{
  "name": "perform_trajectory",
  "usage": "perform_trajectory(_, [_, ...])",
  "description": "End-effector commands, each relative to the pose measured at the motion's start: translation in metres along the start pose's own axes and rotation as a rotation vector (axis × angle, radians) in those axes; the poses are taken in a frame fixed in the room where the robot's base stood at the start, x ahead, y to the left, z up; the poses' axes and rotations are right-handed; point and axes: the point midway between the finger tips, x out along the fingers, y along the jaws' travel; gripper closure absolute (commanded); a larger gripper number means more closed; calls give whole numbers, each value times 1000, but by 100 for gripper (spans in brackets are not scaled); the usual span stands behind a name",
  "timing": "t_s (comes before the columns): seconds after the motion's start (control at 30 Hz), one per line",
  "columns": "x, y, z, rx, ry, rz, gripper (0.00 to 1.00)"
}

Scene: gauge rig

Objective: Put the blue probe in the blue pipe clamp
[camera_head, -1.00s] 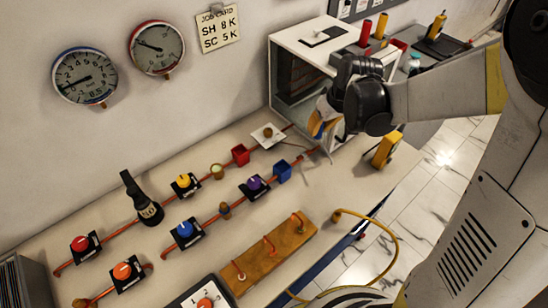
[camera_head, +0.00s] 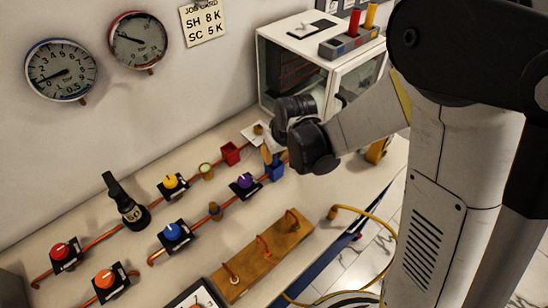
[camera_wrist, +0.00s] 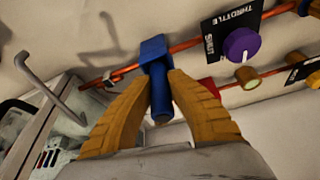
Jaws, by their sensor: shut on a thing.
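The blue probe (camera_wrist: 161,98) lies between the orange fingers of my gripper (camera_wrist: 159,77) in the wrist view, with its dark end towards the camera. My gripper is shut on it. Its far end meets the blue pipe clamp (camera_wrist: 152,48) on the orange pipe; the matching blue hides how deep it sits. In the head view the blue clamp (camera_head: 277,172) is on the near pipe, and my gripper (camera_head: 267,154) is right at it, pointing down and left. The probe cannot be made out there.
A red clamp (camera_head: 230,153) sits on the far pipe, left of my gripper. The purple throttle knob (camera_head: 244,181) is close by. A white cabinet (camera_head: 283,75) stands behind my wrist, with red and yellow probes in a rack (camera_head: 352,42) on top. A wooden board with hooks (camera_head: 262,262) lies in front.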

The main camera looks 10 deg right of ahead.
Motion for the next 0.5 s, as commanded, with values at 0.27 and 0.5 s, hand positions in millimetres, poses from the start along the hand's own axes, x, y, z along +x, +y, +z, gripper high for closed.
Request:
perform_trajectory(0.27, [3, 0, 1, 0, 0, 0, 100])
perform_trajectory(0.5, [1, 0, 0, 0, 0, 0, 63])
